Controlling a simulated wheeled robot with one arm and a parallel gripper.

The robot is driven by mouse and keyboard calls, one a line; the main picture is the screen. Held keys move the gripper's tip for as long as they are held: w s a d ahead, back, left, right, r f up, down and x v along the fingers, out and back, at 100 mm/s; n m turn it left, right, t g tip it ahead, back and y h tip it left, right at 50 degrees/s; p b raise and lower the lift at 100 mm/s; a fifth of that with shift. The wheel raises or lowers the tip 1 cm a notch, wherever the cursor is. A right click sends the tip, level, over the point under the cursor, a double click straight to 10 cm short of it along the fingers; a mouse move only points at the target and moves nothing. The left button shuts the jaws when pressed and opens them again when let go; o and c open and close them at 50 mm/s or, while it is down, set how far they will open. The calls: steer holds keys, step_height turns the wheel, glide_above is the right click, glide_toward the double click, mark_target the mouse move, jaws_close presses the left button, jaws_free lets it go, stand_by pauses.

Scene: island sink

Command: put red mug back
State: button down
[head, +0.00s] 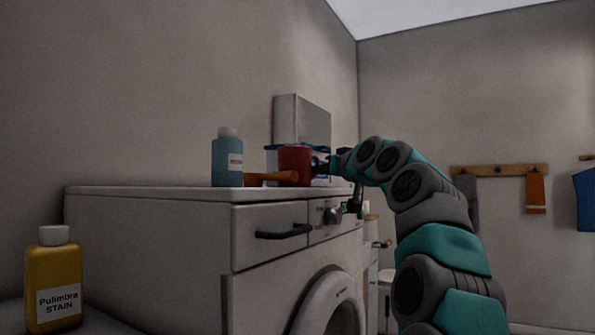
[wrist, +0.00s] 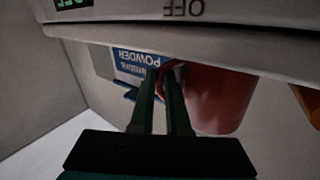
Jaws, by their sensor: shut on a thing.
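The red mug (head: 294,164) is at the right part of the washing machine's top in the head view. In the wrist view, which is upside down, the mug (wrist: 220,100) is beside my fingers and close to the machine's edge. My gripper (head: 324,166) is at the mug's right side. In the wrist view my gripper (wrist: 166,90) is shut on the mug's handle, which shows partly between the fingers. I cannot tell whether the mug's base touches the surface.
A blue and white powder box (wrist: 140,65) stands close to the mug. An orange-brown object (head: 265,179) and a blue bottle (head: 227,160) are left of it on the washing machine (head: 150,235). A grey box (head: 302,120) is behind. A yellow stain bottle (head: 55,280) stands lower left.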

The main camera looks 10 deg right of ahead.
mark_target(318, 157)
steer(key=shift+w+r, duration=0.1)
steer(key=shift+r, duration=0.25)
steer(key=shift+r+p, duration=1.4)
steer(key=shift+r, duration=0.1)
steer(key=shift+s+f+b, duration=0.15)
steer(key=shift+s+b, duration=0.15)
steer(key=shift+b, duration=0.15)
steer(key=s+r+b, duration=0.1)
steer(key=s+b, duration=0.3)
steer(key=s, duration=1.1)
steer(key=shift+s+r+b, duration=0.25)
steer(key=shift+r+b, duration=0.1)
